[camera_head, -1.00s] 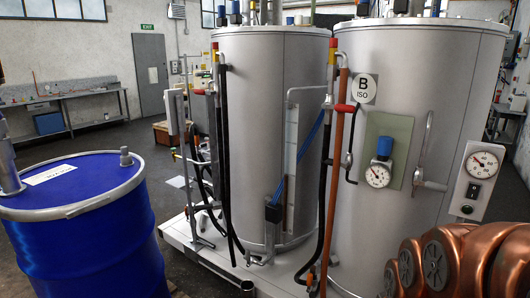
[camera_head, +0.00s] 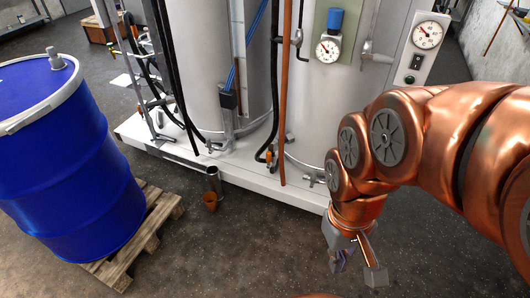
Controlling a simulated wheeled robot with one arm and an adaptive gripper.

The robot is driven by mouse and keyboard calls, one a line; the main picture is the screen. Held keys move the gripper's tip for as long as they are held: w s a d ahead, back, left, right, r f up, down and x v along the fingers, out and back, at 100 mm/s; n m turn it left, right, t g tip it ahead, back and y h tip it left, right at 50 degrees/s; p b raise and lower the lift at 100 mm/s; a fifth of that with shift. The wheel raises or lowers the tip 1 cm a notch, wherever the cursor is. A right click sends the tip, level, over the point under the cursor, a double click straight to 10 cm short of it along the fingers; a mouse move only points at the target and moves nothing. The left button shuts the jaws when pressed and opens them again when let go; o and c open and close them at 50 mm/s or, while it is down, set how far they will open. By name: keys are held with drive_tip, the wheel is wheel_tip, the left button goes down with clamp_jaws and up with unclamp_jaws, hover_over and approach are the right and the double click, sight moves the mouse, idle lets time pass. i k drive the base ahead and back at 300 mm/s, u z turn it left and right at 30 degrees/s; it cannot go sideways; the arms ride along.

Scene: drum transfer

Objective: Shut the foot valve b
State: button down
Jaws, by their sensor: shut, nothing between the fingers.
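The right tank (camera_head: 312,110), which carries the B sign in the earlier frame, stands on a white plinth (camera_head: 262,180). Low at its front is a small metal valve (camera_head: 313,180), just above the plinth. An orange-red fitting (camera_head: 269,155) sits left of it by the foot of a copper-coloured pipe. I cannot tell the position of the valve's handle at this size. My gripper (camera_head: 356,265) hangs at the lower right, pointing down, in front of the plinth and right of the valve. It is shut and empty, apart from everything.
A blue drum (camera_head: 65,160) stands on a wooden pallet (camera_head: 155,220) at the left. The floor (camera_head: 240,255) between pallet and gripper is clear.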

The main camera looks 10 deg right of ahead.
sight(268, 154)
drive_tip(key=z, duration=0.25)
drive_tip(key=i, duration=0.55)
drive_tip(key=u, duration=1.55)
